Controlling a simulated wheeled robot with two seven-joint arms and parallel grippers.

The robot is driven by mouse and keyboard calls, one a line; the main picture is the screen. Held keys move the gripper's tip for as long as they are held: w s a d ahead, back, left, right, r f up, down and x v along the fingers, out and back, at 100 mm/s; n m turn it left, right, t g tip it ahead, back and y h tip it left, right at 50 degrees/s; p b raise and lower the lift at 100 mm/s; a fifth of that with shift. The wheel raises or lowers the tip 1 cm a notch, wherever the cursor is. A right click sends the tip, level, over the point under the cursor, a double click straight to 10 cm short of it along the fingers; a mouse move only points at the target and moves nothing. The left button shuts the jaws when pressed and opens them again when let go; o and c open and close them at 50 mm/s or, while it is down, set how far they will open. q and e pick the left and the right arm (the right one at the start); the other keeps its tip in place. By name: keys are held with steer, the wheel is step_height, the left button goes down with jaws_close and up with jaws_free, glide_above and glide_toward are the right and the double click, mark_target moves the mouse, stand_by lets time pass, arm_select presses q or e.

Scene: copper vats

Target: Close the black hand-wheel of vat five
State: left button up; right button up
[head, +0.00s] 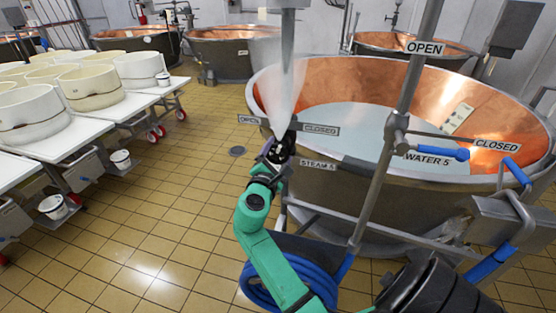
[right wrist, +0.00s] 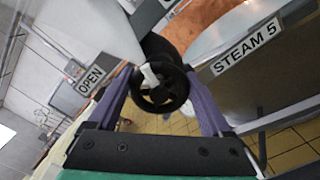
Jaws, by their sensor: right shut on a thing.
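The black hand-wheel (head: 283,146) sits on the steam pipe beside the copper vat (head: 385,205), between an OPEN sign (head: 249,119) and a CLOSED sign (head: 320,129). A STEAM 5 label (head: 318,164) is just below it. My right gripper (head: 274,152), on the green arm, is at the wheel. In the right wrist view, the wheel (right wrist: 160,87) with a white mark lies between the purple fingers, and the gripper (right wrist: 162,98) is shut on it. The wheel's turn angle is hard to read. My left gripper is out of view.
A white plume (head: 284,85) shows above the wheel. A WATER 5 label (head: 427,161) and blue-handled lever (head: 448,154) are on the right. A diagonal pipe (head: 392,130) crosses in front of the vat. Tables with white moulds (head: 88,85) stand left. The tiled floor between is mostly clear.

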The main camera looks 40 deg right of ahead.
steer(key=m+b, duration=0.2)
steer(key=f+m+b, duration=0.1)
steer(key=m+b, duration=0.1)
steer(key=shift+m, duration=0.3)
steer(key=shift+s+m+b, duration=0.1)
steer(key=shift+m+b, duration=1.35)
steer(key=shift+m, duration=0.45)
steer(key=shift+r, duration=0.1)
steer(key=o, duration=1.2)
steer(key=shift+c, duration=0.2)
steer(key=shift+r, duration=0.1)
